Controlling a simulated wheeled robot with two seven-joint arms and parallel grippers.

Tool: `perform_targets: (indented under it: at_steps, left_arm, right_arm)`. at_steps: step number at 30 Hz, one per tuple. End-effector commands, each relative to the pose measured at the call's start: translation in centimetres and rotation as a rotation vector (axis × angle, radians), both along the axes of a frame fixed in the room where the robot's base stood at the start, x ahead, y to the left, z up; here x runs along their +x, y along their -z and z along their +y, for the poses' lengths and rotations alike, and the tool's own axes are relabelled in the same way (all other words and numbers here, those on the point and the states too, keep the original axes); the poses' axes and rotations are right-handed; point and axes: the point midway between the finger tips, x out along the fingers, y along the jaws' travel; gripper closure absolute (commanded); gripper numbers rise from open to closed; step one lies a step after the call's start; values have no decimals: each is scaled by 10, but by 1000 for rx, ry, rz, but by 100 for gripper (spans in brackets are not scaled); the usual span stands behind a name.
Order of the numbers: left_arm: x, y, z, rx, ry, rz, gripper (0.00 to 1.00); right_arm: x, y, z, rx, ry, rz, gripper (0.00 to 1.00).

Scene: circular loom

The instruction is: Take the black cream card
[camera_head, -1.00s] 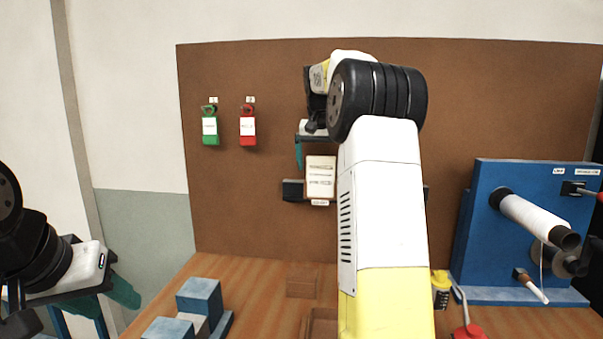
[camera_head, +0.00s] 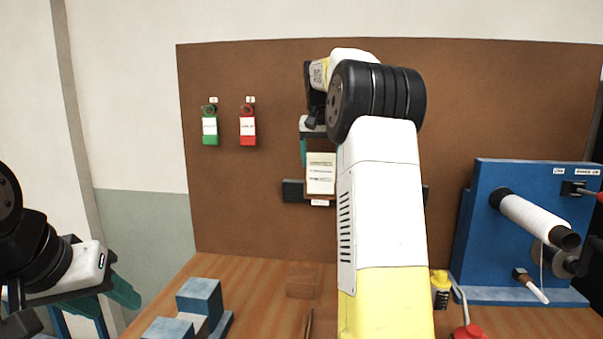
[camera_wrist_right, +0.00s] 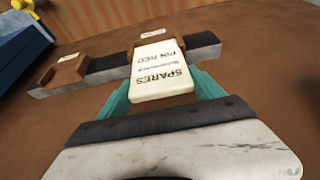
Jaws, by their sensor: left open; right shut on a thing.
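A cream card (camera_head: 321,173) with printed lines is at the rail on the brown board, left of my right arm. In the right wrist view the card (camera_wrist_right: 158,72) reads SPARES and PIN RED, upside down. My right gripper (camera_wrist_right: 162,92) is shut on it, a teal finger on each side. A brown holder (camera_wrist_right: 150,42) is right behind the card; I cannot tell whether the card is clear of it. In the head view my forearm hides part of this gripper. My left gripper (camera_head: 112,290) is open, low at the far left, away from the card.
The dark rail (camera_head: 293,190) runs across the board, with a second brown holder (camera_wrist_right: 64,72) on it. Green (camera_head: 210,127) and red (camera_head: 248,126) tags hang to the left. Blue blocks (camera_head: 200,296) stand on the table. A blue stand (camera_head: 480,225) with a white roll is at right.

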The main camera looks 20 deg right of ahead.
Motion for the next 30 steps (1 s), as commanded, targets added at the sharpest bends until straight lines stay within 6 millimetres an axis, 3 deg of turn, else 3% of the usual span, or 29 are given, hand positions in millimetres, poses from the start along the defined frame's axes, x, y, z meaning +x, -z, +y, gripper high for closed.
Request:
perform_targets:
  at_steps: [7,21,30]
  left_arm:
    - [0,0,0,0,0,0,53]
    - [0,0,0,0,0,0,53]
    - [0,0,0,0,0,0,53]
  right_arm:
    - [1,-10,0,0,0,-2,72]
    - [1,-61,0,-1,0,-3,72]
    - [0,-66,0,0,0,0,72]
